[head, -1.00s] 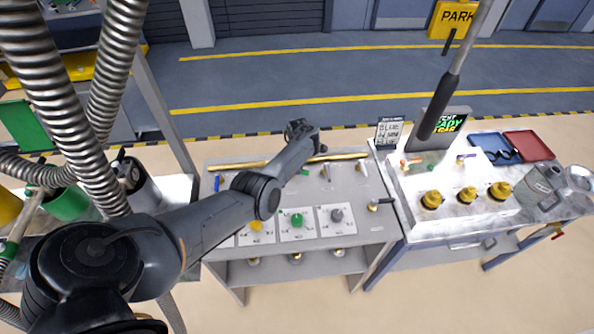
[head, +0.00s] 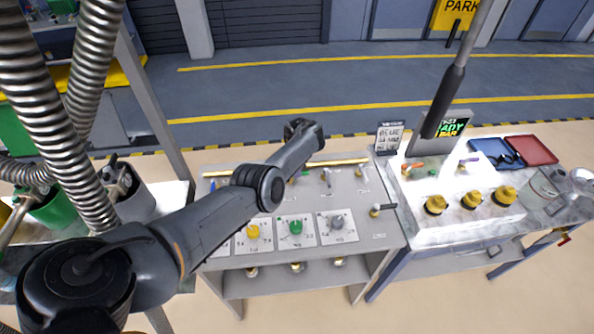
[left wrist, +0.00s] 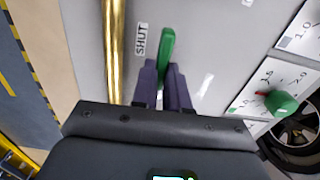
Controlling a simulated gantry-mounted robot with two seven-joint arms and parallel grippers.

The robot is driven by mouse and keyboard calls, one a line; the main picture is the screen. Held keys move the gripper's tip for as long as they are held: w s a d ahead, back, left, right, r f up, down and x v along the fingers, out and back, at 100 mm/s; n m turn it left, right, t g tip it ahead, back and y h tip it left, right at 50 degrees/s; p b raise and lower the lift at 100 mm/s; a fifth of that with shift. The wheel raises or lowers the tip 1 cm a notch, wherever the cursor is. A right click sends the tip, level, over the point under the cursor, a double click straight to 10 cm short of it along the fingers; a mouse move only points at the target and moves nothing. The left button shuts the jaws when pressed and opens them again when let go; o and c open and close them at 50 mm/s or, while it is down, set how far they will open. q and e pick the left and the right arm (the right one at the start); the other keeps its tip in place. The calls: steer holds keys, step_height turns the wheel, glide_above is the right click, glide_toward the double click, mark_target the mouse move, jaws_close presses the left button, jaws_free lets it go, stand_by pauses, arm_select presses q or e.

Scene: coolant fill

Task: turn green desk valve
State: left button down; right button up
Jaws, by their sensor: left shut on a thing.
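The green desk valve's lever handle (left wrist: 167,44) stands up from the grey desk panel in the left wrist view, beside a brass pipe and a "SHUT" label. My left gripper (left wrist: 163,70) is shut on the handle, with one dark finger on each side of it. The handle's upper end shows beyond the fingertips. In the head view my left arm reaches over the desk and hides most of the valve and the fingers. My right gripper is not in view.
The brass pipe (left wrist: 115,60) runs close beside the left gripper. A green dial knob (head: 296,227) sits between a yellow knob (head: 252,232) and a grey knob (head: 337,222) on the desk front. A white bench (head: 450,235) with yellow valves stands to the right.

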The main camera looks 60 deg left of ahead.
arm_select(q)
steer(key=c, duration=1.1)
jaws_free()
steer(key=shift+c, duration=0.2)
steer(key=shift+r, duration=0.15)
step_height(320, 180, up, 11)
steer(key=p, duration=0.3)
steer(key=shift+f, duration=0.2)
